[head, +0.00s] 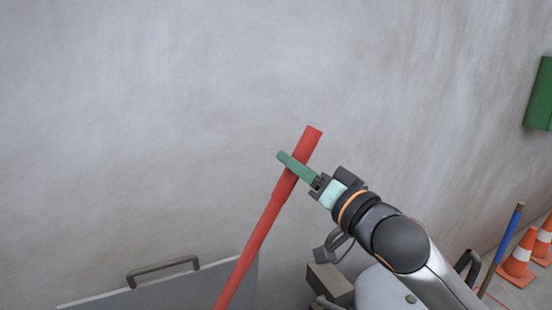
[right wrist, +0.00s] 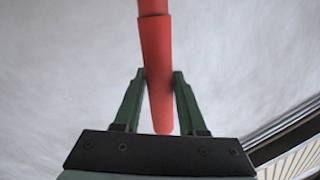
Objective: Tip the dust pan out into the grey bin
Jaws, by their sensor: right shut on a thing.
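A long red handle (head: 250,241) slants from upper right to the bottom edge in the head view. I take it as the dust pan's handle, but its lower end and any pan are out of frame. My right gripper (head: 295,168) is shut on the handle near its upper end. In the right wrist view, the green fingers stand on both sides of the red handle (right wrist: 156,45). A grey panel (head: 185,290) with a dark bar handle shows at the lower left; I cannot tell whether it belongs to the grey bin. My left gripper is not in view.
A plain grey wall (head: 150,110) fills most of the head view. Orange and white cones (head: 518,257) and a blue pole (head: 512,228) stand at the lower right. A green box (head: 540,95) is on the wall at the right edge.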

